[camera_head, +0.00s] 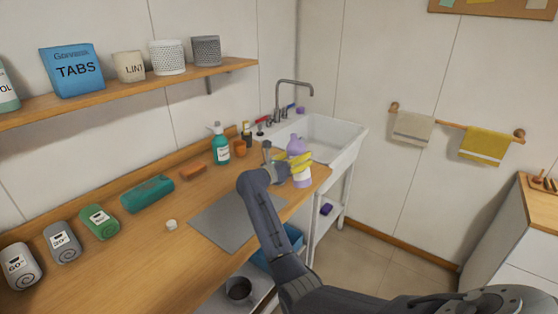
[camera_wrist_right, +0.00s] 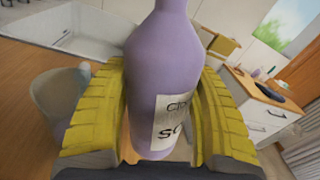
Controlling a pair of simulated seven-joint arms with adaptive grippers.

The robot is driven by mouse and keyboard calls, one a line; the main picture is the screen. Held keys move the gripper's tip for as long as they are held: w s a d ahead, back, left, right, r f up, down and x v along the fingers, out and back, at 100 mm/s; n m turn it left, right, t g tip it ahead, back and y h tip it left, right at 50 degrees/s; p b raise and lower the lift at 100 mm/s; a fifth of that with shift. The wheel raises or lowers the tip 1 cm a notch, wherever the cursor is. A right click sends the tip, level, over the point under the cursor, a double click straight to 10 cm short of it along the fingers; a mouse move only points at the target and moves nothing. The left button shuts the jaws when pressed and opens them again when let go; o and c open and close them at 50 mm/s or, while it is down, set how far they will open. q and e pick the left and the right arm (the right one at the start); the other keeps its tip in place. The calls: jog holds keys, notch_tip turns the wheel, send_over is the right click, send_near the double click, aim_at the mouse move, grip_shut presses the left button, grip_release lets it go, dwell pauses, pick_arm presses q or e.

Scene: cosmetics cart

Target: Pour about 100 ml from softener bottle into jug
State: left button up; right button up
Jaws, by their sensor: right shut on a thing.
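The purple softener bottle (camera_head: 297,150) stands upright near the counter's right end, by the sink. My right gripper (camera_head: 301,164) is shut around its body with yellow fingers on both sides. In the right wrist view the bottle (camera_wrist_right: 162,65) fills the middle, its white label partly visible and its top cut off. I cannot tell whether its base touches the counter. A pale grey-blue vessel (camera_wrist_right: 58,100), possibly the jug, shows left of the bottle in the right wrist view, partly behind a finger. I cannot clearly make it out in the head view. My left gripper is not in view.
A small white cap-like piece (camera_head: 171,225) lies on the wooden counter beside a grey mat (camera_head: 225,224). A teal pump bottle (camera_head: 219,148) and an orange block (camera_head: 192,171) stand toward the back. The white sink (camera_head: 340,141) is behind the bottle.

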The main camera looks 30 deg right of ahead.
jog(key=shift+w+n, duration=0.3)
jog(key=shift+n, duration=0.9)
jog(key=shift+w+a+r+n, duration=0.1)
jog(key=shift+w+r+n, duration=0.1)
jog(key=shift+r+n, duration=0.5)
jog(key=shift+s+d+f+n+g, duration=0.1)
jog(key=shift+s+f+n, duration=0.3)
jog(key=shift+n, duration=0.7)
jog(key=shift+s+d+f+n+g, duration=0.1)
jog(key=shift+s+f+n, duration=0.25)
jog(key=shift+n, duration=0.75)
jog(key=shift+s+f+n+g, duration=0.15)
jog(key=shift+f+n, duration=0.4)
jog(key=shift+n, duration=0.55)
jog(key=shift+w+r+n, duration=0.2)
jog(key=shift+r+n, duration=0.2)
jog(key=shift+n, duration=0.1)
jog(key=shift+w+r+n, duration=0.15)
jog(key=shift+r+n, duration=0.1)
jog(key=shift+n, duration=0.05)
jog(key=shift+r+n+g, duration=0.35)
jog(key=shift+r+n, duration=0.35)
jog(key=shift+n, duration=0.1)
jog(key=shift+a+n, duration=0.1)
jog(key=shift+n, duration=0.2)
